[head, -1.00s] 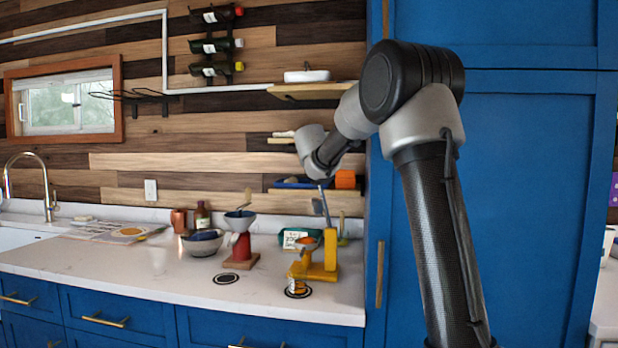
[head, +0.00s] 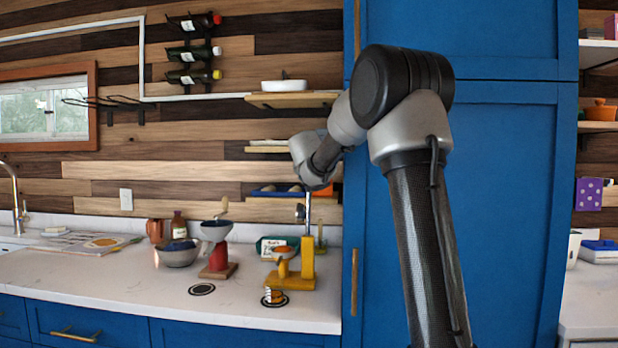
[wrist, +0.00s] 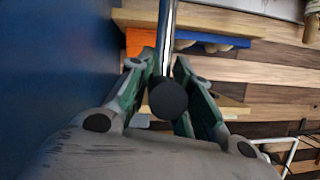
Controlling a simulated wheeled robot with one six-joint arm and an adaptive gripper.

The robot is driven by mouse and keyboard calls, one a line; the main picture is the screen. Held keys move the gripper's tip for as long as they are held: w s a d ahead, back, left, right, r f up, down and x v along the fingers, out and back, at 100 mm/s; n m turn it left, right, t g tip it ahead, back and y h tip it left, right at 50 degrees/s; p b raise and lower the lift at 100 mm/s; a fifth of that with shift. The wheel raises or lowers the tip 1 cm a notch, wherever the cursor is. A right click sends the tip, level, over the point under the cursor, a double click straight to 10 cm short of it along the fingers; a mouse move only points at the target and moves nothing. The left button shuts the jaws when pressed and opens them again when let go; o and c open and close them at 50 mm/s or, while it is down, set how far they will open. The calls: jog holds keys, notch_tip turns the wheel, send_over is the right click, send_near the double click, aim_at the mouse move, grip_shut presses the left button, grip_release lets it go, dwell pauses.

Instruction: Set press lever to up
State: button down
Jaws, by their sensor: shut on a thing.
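The yellow press (head: 307,262) stands on the white counter near the tall blue cabinet. Its lever (head: 308,210) is a thin metal rod that points nearly straight up from the top of the press. My gripper (wrist: 170,72) is shut on the lever; in the wrist view the rod (wrist: 168,35) and its dark round knob (wrist: 168,99) lie between the green-lined fingers. In the head view my wrist is right above the press, and the fingers are too small to make out.
A red grinder (head: 217,250) with a bowl top and a grey bowl (head: 178,252) stand left of the press. A dark green box (head: 268,244) is behind it. Wall shelves (head: 295,98) hang close by my wrist. The tall blue cabinet (head: 470,200) is right behind my arm.

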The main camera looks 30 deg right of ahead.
jog(key=c, duration=1.2)
grip_release()
jog(key=shift+w+f, duration=0.15)
jog(key=shift+f, duration=0.35)
jog(key=shift+o, duration=1)
jog(key=shift+r, duration=0.15)
jog(key=shift+r, duration=0.1)
jog(key=shift+s+a+r, duration=0.1)
jog(key=shift+s+a, duration=0.05)
jog(key=shift+s, duration=0.1)
jog(key=v, duration=1.1)
jog(key=shift+s, duration=0.2)
jog(key=shift+a, duration=0.1)
